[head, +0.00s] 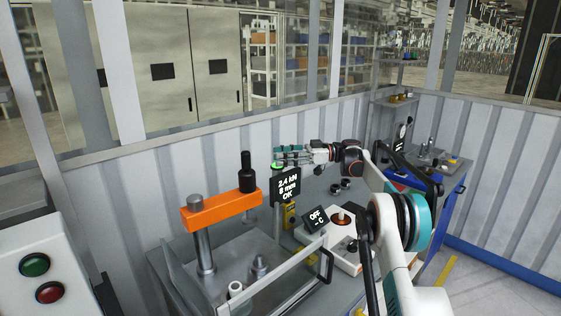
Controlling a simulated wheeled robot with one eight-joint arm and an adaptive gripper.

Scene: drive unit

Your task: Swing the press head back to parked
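The press head is an orange swing arm (222,208) on a steel column (205,254) at the centre left of the head view. A black spindle (246,174) stands at its right end. The arm points right and toward the back of the bench. My gripper (284,155) is raised behind and right of the spindle, above the press display (285,188), and apart from the orange arm. It holds nothing that I can see. Its fingers are too small to tell whether they are open or shut. The display reads 2.4 kN, 8 mm, OK, with a green light on top.
A clear guard (290,282) with a black handle fronts the press. A heater unit (345,250) reading OFF stands to its right. A box with green and red buttons (36,265) is at the left. A blue bench (446,195) stands at the right. A ribbed wall runs behind.

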